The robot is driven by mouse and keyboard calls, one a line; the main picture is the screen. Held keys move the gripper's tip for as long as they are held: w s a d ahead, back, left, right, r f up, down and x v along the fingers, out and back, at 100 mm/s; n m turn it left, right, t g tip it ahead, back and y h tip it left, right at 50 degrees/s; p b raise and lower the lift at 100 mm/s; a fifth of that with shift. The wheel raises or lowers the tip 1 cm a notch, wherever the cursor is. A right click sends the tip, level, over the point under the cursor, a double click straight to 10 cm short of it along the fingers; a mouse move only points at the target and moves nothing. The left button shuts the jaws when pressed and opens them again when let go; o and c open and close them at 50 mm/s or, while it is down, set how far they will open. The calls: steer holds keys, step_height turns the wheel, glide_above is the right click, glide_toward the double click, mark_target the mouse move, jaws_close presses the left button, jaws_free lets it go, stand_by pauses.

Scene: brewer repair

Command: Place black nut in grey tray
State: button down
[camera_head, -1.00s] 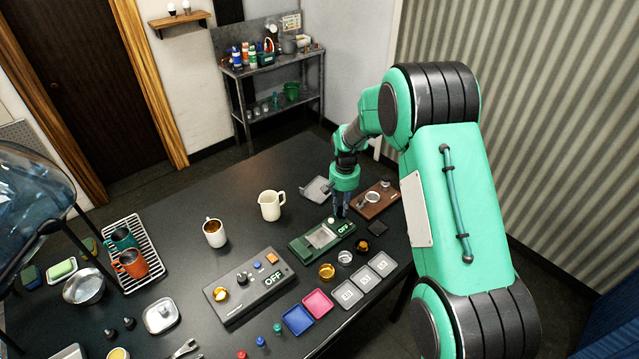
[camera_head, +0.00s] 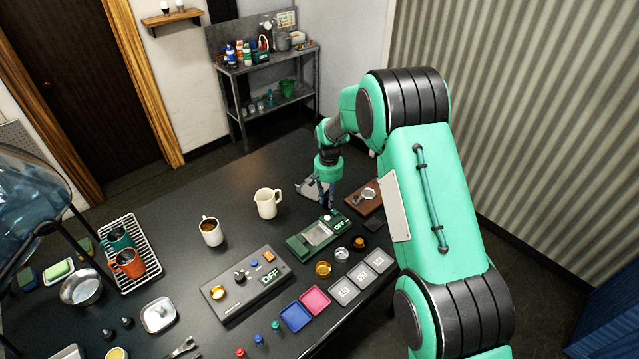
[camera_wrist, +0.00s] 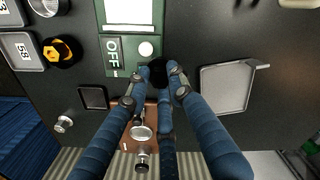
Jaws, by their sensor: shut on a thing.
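My gripper (camera_head: 326,204) is over the table's far right part, beside the green device. In the wrist view its blue fingers (camera_wrist: 160,78) are closed around the black nut (camera_wrist: 157,72), which is partly covered by the fingertips. In the head view the nut is too small to make out. The grey tray (camera_wrist: 226,92) is empty and lies to the right of the fingertips in the wrist view. In the head view the grey tray (camera_head: 308,187) lies just behind and left of the gripper, partly hidden by it.
The green device (camera_head: 304,241) with an OFF display lies close to the fingers. A brown board (camera_head: 361,203) with a metal part is to the right. A small black tray (camera_wrist: 93,97) is nearby. A cream pitcher (camera_head: 267,204) stands left, with clear table between.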

steer(key=w+a, duration=0.1)
steer(key=w, duration=0.3)
steer(key=w+a+f, duration=0.1)
steer(key=w, duration=0.3)
steer(key=w+a+p, duration=0.1)
steer(key=w, duration=0.4)
steer(key=shift+w+a+f, duration=0.1)
steer(key=shift+a+f, duration=0.05)
steer(key=shift+a, duration=0.2)
steer(key=shift+f+p, duration=0.3)
steer(key=shift+f, duration=1.45)
steer(key=shift+f, duration=0.2)
steer(key=c, duration=1.5)
jaws_free()
steer(key=shift+c, duration=0.2)
steer(key=shift+r, duration=0.1)
step_height(320, 180, up, 12)
steer(key=b, duration=0.1)
